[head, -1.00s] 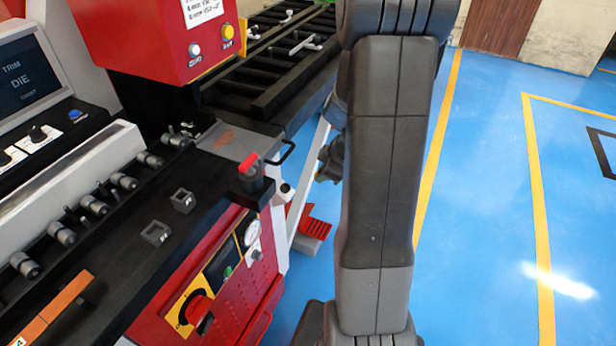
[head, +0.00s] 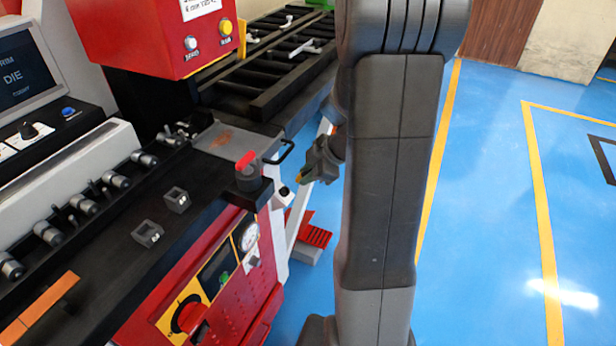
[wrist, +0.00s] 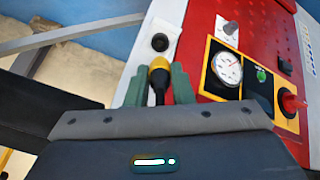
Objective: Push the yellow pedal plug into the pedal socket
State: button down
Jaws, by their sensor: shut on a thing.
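The yellow pedal plug (wrist: 159,66) with its black body sits between the green fingers of my gripper (wrist: 159,74) in the wrist view. My gripper is shut on it. The pedal socket (wrist: 160,42) is a dark round hole on the machine's white end panel, just beyond the plug's yellow tip, with a gap between them in the picture. In the head view my gripper (head: 310,172) is beside the machine's end, and a bit of the yellow plug (head: 300,178) shows at its tip. The socket (head: 284,190) shows there as a small dark spot left of the gripper.
The red front panel holds a pressure gauge (wrist: 227,68), a green button (wrist: 261,75) and a red knob (wrist: 292,103). A red foot pedal (head: 316,236) lies on the floor below. A black handle (head: 281,153) juts from the machine's corner. Blue floor is open to the right.

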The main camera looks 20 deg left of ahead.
jog(key=shift+b+x, duration=2.3)
jog(key=shift+x, duration=0.55)
jog(key=shift+b, duration=1.7)
jog(key=shift+b+x, duration=1.15)
jog(key=shift+x, duration=0.05)
jog(key=c, duration=1.2)
grip_release()
jog(key=p+v, duration=0.1)
jog(key=v, duration=1.2)
jog(key=shift+d+r, duration=0.25)
jog(key=shift+r, duration=0.05)
